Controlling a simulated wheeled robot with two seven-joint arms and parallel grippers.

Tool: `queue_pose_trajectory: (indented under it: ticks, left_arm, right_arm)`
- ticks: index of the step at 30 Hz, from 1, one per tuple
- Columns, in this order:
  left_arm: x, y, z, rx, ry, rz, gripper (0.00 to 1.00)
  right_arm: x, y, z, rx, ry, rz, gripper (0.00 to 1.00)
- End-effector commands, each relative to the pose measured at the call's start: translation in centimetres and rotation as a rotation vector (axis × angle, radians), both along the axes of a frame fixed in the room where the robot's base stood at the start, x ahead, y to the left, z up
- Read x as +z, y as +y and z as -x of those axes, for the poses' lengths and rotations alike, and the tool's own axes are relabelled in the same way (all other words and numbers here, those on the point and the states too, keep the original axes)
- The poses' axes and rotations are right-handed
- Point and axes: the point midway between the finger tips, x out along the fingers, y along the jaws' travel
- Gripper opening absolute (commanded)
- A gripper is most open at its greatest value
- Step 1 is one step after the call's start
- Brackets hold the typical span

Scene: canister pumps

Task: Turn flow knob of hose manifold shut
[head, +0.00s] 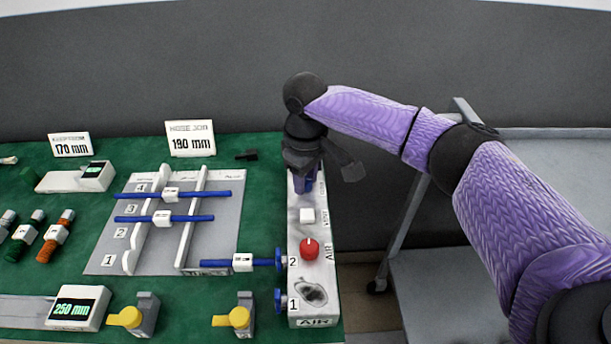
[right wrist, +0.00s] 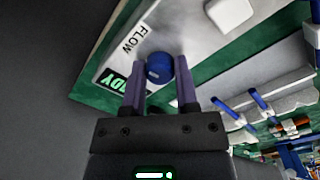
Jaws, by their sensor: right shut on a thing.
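The hose manifold (head: 326,272) is a long white block at the right edge of the green table, marked AIR, with ports 1 and 2 on its left side. Its blue flow knob (right wrist: 159,68) sits beside the FLOW label in the right wrist view. My right gripper (head: 308,188) reaches down over the manifold's far end. In the right wrist view its two purple fingers stand on either side of the knob, shut on it. In the head view the gripper largely hides the knob. My left gripper is not in view.
A red knob (head: 309,249) and a white square button (head: 307,215) sit nearer on the manifold. A blue hose (head: 262,262) joins port 2. A grey rack (head: 217,232) with blue tubes stands to the left. A grey cart (head: 480,270) is at right.

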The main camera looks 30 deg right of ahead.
Motion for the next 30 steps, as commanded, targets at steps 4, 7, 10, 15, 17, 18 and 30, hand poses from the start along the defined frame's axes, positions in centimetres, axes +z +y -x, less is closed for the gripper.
queue_pose_trajectory:
  ticks: [4, 7, 10, 15, 17, 18, 30]
  left_arm:
    - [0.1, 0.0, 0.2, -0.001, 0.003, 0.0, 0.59]
    - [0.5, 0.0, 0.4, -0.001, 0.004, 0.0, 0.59]
    - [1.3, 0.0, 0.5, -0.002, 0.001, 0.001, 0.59]
    - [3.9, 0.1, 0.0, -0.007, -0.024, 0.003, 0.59]
    - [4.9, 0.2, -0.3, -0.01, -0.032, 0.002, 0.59]
    - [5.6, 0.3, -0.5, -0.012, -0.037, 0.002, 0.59]
    - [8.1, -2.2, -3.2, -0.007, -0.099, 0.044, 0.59]
  right_arm:
    - [0.0, 0.0, 0.0, 0.001, -0.001, 0.0, 0.0]
    - [0.1, 0.0, 0.0, 0.009, 0.0, 0.0, 0.0]
    - [0.4, 0.1, 0.0, 0.035, -0.001, -0.003, 0.0]
    - [0.8, 0.1, 0.1, 0.123, 0.0, -0.003, 0.0]
    - [0.9, 0.1, 0.1, 0.169, 0.001, -0.003, 0.0]
    - [0.9, 0.1, 0.1, 0.201, 0.001, -0.002, 0.0]
    - [0.2, 0.1, 0.0, 0.578, -0.001, -0.002, 0.0]
